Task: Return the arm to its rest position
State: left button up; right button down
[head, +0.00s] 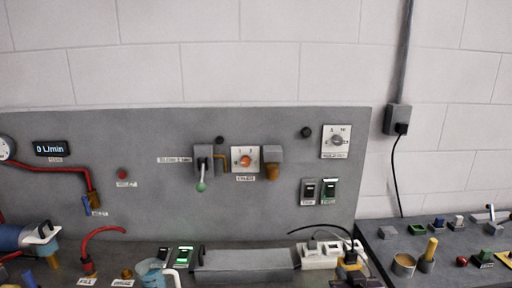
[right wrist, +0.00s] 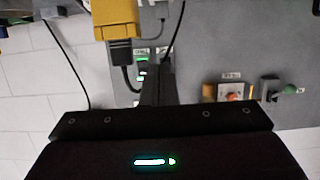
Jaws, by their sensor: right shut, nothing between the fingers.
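My right gripper (head: 354,278) is at the bottom edge of the head view, right of centre, with only its dark top part showing. In the right wrist view its dark fingers (right wrist: 160,88) are together, with nothing between them. A yellow block (right wrist: 116,18) with a black cable is close to the fingers there, apart from them in the picture. I cannot tell the gap in depth. The rest of my right arm is hidden below the head view. My left gripper is not in view.
A grey panel (head: 270,125) with a lever (head: 201,180), a knob (head: 245,160) and switches (head: 320,191) stands behind. A white power strip (head: 318,256) with a black cable is just left of my gripper. Several small objects crowd the right-hand bench (head: 440,260).

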jog(key=s+a+f+g, duration=0.1)
jog(key=s+f+g, duration=0.25)
jog(key=s, duration=0.55)
jog(key=s+f+n+g, duration=0.1)
jog(key=s+f+g, duration=0.25)
jog(key=s, duration=0.45)
jog(key=s+a+f+g, duration=0.1)
jog(key=s+f+g, duration=0.25)
jog(key=s, duration=0.55)
notch_tip(320, 180, down, 31)
jog(key=s+g+b, duration=0.2)
pick_arm(q)
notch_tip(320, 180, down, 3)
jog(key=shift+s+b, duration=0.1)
jog(key=shift+b, duration=0.3)
pick_arm(e)
jog(key=s+d+f, duration=0.1)
jog(key=s+f, duration=0.8)
jog(key=s+d+f, duration=0.2)
jog(key=s+f, duration=0.8)
jog(key=shift+s+d+f+n+g+h, duration=0.2)
jog(key=shift+d+n+g+h, duration=0.1)
jog(key=shift+n+g, duration=0.15)
